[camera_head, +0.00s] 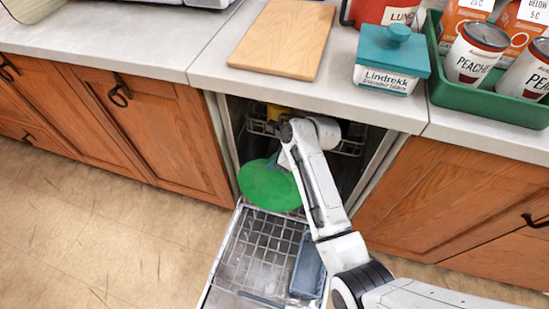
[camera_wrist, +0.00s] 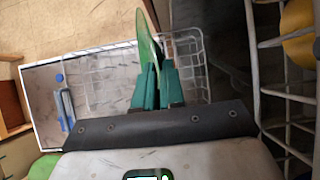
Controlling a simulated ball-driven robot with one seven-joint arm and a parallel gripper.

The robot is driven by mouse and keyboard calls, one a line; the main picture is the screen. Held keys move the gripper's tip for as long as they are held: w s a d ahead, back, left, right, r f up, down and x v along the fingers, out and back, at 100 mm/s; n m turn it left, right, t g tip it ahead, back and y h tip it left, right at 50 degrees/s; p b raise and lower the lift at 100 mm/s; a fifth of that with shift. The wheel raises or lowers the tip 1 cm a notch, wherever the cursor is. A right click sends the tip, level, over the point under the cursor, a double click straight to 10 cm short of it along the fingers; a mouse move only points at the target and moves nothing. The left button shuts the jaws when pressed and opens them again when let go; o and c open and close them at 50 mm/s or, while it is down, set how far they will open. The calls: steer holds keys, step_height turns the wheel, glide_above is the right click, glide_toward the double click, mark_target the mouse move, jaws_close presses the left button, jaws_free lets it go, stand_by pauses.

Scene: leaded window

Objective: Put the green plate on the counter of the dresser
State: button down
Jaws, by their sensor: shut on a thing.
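The green plate (camera_head: 268,187) is at the mouth of an open dishwasher, above its lowered door, in the head view. In the wrist view the plate (camera_wrist: 146,38) is seen nearly edge-on, between the green fingers of my gripper (camera_wrist: 154,82). My gripper is shut on the plate. In the head view my arm hides most of the gripper. A pale grey counter (camera_head: 215,57) runs above the dishwasher and the wooden cabinets; I cannot tell whether it belongs to the dresser.
The dishwasher's lower rack (camera_head: 262,250) lies over the open door, and an upper rack (camera_head: 258,127) is inside. A wooden board (camera_head: 284,38), a teal-lidded box (camera_head: 391,62) and a green tray (camera_head: 490,103) with cans occupy the counter. Bare counter shows left of the board.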

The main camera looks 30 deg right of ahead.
steer(key=b, duration=0.3)
glide_toward(265, 197)
steer(key=x, duration=0.5)
steer(key=shift+w+a, duration=0.2)
steer(key=shift+w, duration=0.05)
steer(key=c, duration=1.2)
jaws_free()
steer(key=shift+c, duration=0.2)
steer(key=shift+f, duration=0.2)
steer(key=shift+f+b, duration=0.15)
steer(key=shift+b, duration=0.4)
steer(key=p+v, duration=0.4)
steer(key=v, duration=0.7)
steer(key=shift+p, duration=0.35)
